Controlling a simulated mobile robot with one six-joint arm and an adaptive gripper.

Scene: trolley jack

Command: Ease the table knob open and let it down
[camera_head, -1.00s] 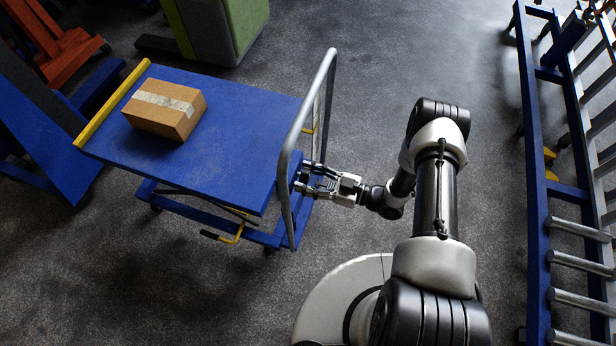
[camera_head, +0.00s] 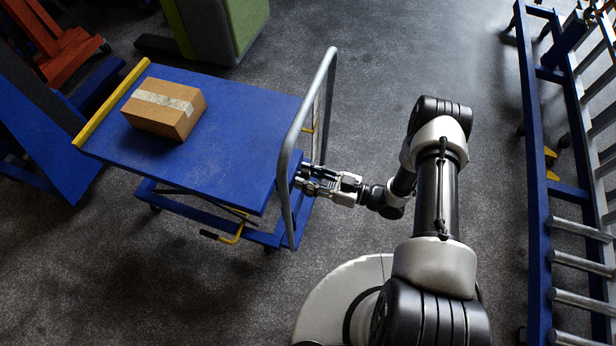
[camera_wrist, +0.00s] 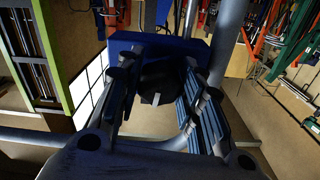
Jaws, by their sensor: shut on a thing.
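The blue lift table (camera_head: 235,115) stands at left of centre, its top raised above a blue wheeled base. A brown cardboard box (camera_head: 160,108) with a pale tape strip lies on the top. A black knob (camera_wrist: 160,80) shows in the wrist view between my fingers, in front of the blue table end. My gripper (camera_head: 306,180) reaches in at the table's handle end and is shut on the knob; it also shows in the wrist view (camera_wrist: 164,68). In the head view the knob is not clearly visible behind the fingers and handle.
The table's grey tubular handle (camera_head: 325,80) arches close beside my gripper. A yellow pedal (camera_head: 234,236) sticks out low at the front. A blue frame with grey rollers (camera_head: 538,150) stands at the right. Open floor lies between it and the table.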

